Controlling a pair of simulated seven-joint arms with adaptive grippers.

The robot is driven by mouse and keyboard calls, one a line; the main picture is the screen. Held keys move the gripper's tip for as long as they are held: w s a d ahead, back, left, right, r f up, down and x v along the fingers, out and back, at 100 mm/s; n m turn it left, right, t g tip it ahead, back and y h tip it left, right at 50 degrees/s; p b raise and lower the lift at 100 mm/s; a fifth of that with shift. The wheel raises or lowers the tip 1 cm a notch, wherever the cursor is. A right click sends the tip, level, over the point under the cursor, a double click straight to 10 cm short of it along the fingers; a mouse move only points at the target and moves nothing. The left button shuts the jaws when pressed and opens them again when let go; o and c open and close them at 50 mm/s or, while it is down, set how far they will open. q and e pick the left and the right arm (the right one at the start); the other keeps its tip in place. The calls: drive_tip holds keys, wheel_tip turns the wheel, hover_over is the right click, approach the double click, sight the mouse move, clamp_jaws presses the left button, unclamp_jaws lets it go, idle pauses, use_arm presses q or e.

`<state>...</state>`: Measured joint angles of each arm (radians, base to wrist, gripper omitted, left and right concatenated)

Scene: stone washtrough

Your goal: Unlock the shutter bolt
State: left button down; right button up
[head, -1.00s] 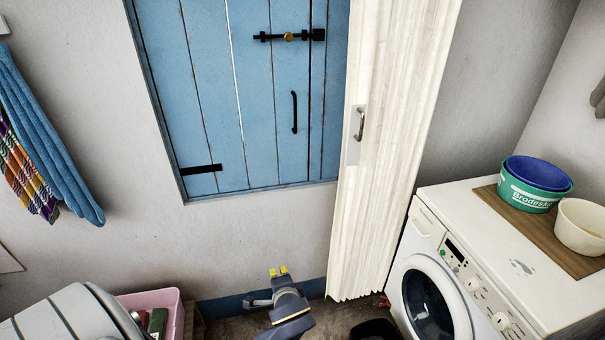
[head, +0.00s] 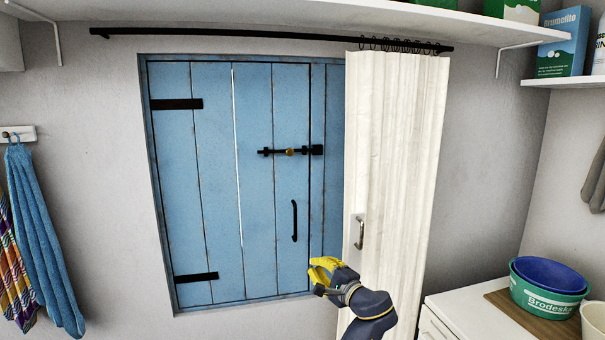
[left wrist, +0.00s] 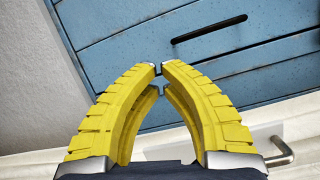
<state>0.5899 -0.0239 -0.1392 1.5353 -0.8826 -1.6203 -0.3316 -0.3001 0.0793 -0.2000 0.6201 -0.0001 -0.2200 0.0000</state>
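The blue plank shutter (head: 220,200) is closed in its wall recess. The bar reaches right to a black keeper (head: 317,150) beyond the dark seam. A black upright pull handle (head: 294,221) is below the bolt. My left gripper (head: 312,272) has yellow fingers and is below and right of this handle, apart from the bolt. In the left wrist view its fingertips (left wrist: 161,68) meet almost together with nothing between them. The bolt is not seen there. My right gripper is not in view.
A shelf (head: 300,12) runs above. Towels (head: 40,230) hang left.

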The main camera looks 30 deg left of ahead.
sight(290, 152)
use_arm(q)
drive_tip(key=w+d+r+g+y, duration=0.1)
drive_tip(key=w+r+y, duration=0.1)
drive_tip(key=r, duration=1)
drive_tip(key=w+d+r+n+g+y, duration=0.1)
drive_tip(key=w+r, duration=0.3)
drive_tip(key=r, duration=0.9)
drive_tip(key=shift+w+d+r+g+y, duration=0.15)
drive_tip(key=shift+d+r+g+y, duration=0.15)
drive_tip(key=shift+d+y, duration=0.4)
drive_tip(key=shift+a, duration=0.2)
drive_tip(key=x, duration=0.9)
drive_tip(key=shift+a+r, duration=0.25)
drive_tip(key=shift+a, duration=0.1)
drive_tip(key=shift+s+a+r, duration=0.35)
drive_tip(key=shift+a, duration=0.2)
drive_tip(key=shift+s+a+r, duration=0.3)
drive_tip(key=shift+a, duration=0.2)
drive_tip(key=shift+s+a+r, duration=0.25)
drive_tip(key=shift+s+a, duration=0.05)
drive_tip(key=shift+a, duration=0.15)
